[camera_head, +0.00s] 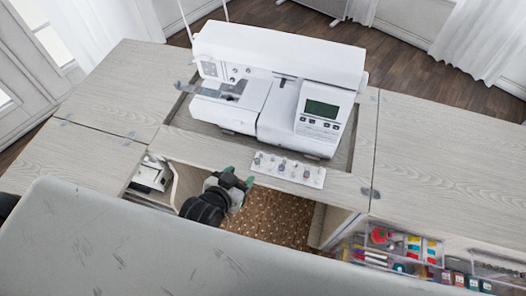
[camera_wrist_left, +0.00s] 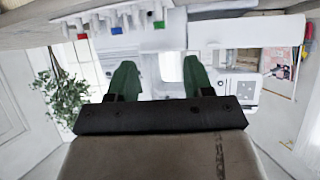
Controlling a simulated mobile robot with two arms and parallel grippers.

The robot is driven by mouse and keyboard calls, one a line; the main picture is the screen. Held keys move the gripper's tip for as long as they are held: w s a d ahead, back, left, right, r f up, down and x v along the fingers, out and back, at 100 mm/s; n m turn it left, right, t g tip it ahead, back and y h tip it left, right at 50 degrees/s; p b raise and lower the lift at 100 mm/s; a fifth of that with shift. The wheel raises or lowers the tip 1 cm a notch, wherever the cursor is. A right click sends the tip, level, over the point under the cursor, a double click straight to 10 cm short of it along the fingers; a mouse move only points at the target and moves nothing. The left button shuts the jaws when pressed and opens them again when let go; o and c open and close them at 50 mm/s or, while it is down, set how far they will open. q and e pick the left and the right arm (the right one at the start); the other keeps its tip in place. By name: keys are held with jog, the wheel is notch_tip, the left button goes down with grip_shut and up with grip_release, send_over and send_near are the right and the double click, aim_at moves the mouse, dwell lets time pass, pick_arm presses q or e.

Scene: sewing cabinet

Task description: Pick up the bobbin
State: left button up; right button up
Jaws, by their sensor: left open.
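A white holder (camera_head: 299,171) with several small metallic and whitish pieces lies on the cabinet top in front of the sewing machine. The bobbin may be among these pieces, but they are too small to tell apart. My left gripper (camera_head: 236,179) is open, with its green fingers apart, over the cabinet's front opening. It is to the left of the holder and nearer to me, and appears empty. In the left wrist view the open left gripper (camera_wrist_left: 160,78) has nothing visible between its fingers. My right gripper is not in view.
The white sewing machine (camera_head: 278,85) stands behind the holder. A drawer with clear trays of coloured supplies (camera_head: 400,245) is at the lower right. The cabinet's right top (camera_head: 450,150) is bare. A brown patterned surface (camera_head: 270,212) shows inside the opening.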

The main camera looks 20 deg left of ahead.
aim_at(258, 160)
pick_arm(q)
jog(key=x, duration=0.9)
jog(key=shift+p, duration=0.35)
grip_shut()
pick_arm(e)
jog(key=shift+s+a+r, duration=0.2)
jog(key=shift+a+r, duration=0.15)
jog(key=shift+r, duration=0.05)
